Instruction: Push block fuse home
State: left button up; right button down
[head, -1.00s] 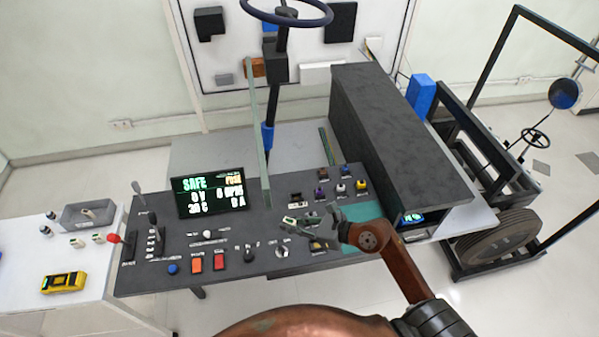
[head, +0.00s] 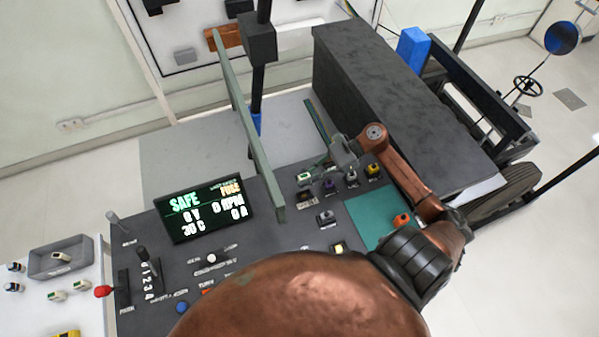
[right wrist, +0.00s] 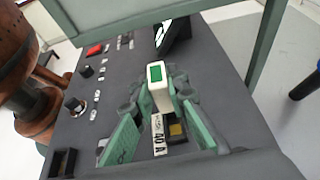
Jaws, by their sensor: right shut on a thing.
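The block fuse (right wrist: 158,92) is a white block with a green top, seen from above in the right wrist view. It stands between the fingertips of my right gripper (right wrist: 156,100), which is shut on it. A "40 A" label (right wrist: 158,137) lies just in front of it on the panel. In the head view the fuse (head: 305,178) is at the left end of the back row of blocks, by my right gripper (head: 325,165). Its lower end is hidden, so I cannot tell how deep it sits in any socket. My left gripper is not in view.
Purple (head: 330,186), white (head: 351,178) and yellow (head: 373,170) blocks stand to the right of the fuse. A tall greenish upright panel (head: 255,140) is close on its left. The display (head: 206,208) reads SAFE and FUSE. A tall dark box (head: 400,110) stands behind.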

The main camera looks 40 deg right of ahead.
jog(key=shift+s, duration=0.2)
jog(key=shift+f, duration=0.45)
jog(key=shift+f+b, duration=0.25)
jog(key=shift+b, duration=0.15)
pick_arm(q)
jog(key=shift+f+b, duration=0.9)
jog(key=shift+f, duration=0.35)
pick_arm(e)
jog(key=shift+f, duration=2.2)
pick_arm(q)
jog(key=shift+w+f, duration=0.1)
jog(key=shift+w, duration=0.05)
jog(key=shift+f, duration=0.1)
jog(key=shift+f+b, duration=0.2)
jog(key=shift+b, duration=0.2)
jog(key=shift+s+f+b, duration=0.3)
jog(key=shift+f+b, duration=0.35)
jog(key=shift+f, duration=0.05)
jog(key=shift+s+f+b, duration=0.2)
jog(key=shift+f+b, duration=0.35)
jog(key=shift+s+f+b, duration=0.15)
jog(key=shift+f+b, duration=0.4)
pick_arm(e)
jog(key=shift+f, duration=1)
